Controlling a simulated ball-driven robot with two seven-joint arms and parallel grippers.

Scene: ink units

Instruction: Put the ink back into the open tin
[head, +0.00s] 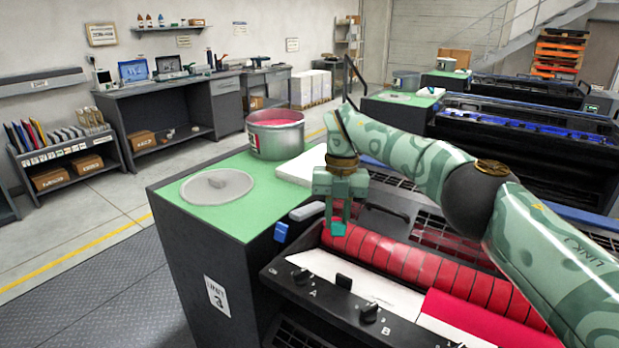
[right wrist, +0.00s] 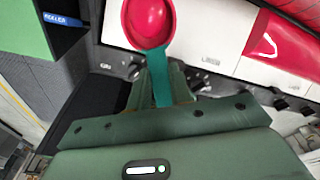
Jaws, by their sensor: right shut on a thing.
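The open tin (head: 275,140) stands on the green top of the cabinet, with red ink (head: 274,122) inside. Its grey lid (head: 217,186) lies flat nearby. My right gripper (head: 339,213) is above the near end of the red ink roller, right of and in front of the tin. It is shut on the teal handle of a scoop (right wrist: 161,75); a teal part of it shows below the fingers (head: 338,229). In the right wrist view the scoop's round bowl (right wrist: 148,20) is filled with glossy red ink. My left gripper is not in view.
The red roller (head: 420,262) runs along the press, above a pale strip with a red ink area (head: 470,318). Black knobs (head: 368,311) line the front panel. A white pad (head: 303,165) lies beside the tin. The green top (head: 180,212) has free room.

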